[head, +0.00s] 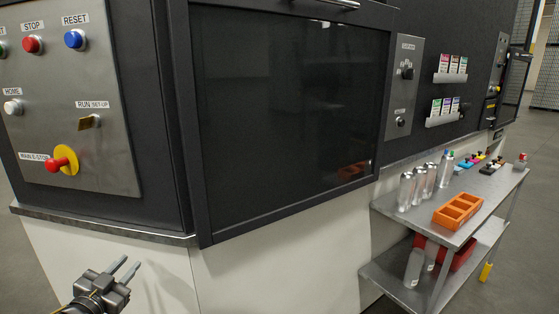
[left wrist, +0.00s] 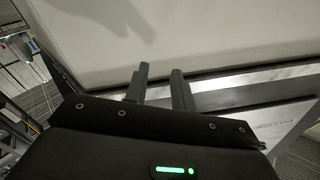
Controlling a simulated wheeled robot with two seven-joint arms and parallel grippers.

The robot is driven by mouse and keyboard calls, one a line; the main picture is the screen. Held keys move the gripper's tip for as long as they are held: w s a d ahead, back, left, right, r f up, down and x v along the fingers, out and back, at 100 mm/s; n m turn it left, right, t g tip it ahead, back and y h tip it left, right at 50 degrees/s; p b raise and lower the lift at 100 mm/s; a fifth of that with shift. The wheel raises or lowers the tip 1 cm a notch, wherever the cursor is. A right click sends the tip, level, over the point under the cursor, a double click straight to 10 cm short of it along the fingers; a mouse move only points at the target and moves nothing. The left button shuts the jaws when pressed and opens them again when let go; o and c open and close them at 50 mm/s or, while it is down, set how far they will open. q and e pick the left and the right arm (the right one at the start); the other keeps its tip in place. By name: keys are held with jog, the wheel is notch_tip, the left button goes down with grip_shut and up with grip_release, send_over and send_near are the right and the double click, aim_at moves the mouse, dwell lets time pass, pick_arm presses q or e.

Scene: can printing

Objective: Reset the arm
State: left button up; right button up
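My left gripper (head: 124,269) is at the bottom left of the head view, below and in front of the machine's control panel (head: 77,125). Its two fingers stand apart with nothing between them. In the left wrist view the two dark fingers (left wrist: 160,88) also show a gap, with the machine's pale lower wall behind them. The fingers look apart from the machine. My right gripper is in neither view.
The machine's dark window door (head: 285,105) fills the middle and looks shut. A metal ledge (head: 100,230) runs under the panel. At right, a steel cart (head: 420,218) holds an orange tray (head: 458,210), silver cans (head: 406,190) and small coloured items. Grey floor lies beyond the cart.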

pick_arm(q)
jog(key=s+d+f+n+g+y, duration=0.1)
jog(key=s+d+f+g, duration=0.1)
jog(key=s+d+f, duration=0.3)
jog(key=s+f+n+g+y, duration=0.1)
jog(key=s+f+g, duration=0.1)
jog(key=f, duration=0.5)
jog(key=s+d+f+g, duration=0.3)
jog(key=s+d+f, duration=0.1)
jog(key=s, duration=0.5)
jog(key=s+d+f+n+g, duration=0.1)
jog(key=s+d+f+g, duration=0.3)
jog(key=s, duration=0.4)
jog(key=s+d+f+g, duration=0.3)
jog(key=s+d+f, duration=0.1)
jog(key=s, duration=0.5)
notch_tip(320, 180, down, 25)
jog(key=g, duration=0.2)
jog(key=s+a+f, duration=0.1)
jog(key=s+f, duration=0.7)
jog(key=s+a+f+g, duration=0.1)
jog(key=s+a+f, duration=0.1)
jog(key=s+f, duration=0.6)
jog(key=shift+s+a+f, duration=0.25)
jog(key=shift+s+f, duration=0.15)
jog(key=shift+s, duration=0.15)
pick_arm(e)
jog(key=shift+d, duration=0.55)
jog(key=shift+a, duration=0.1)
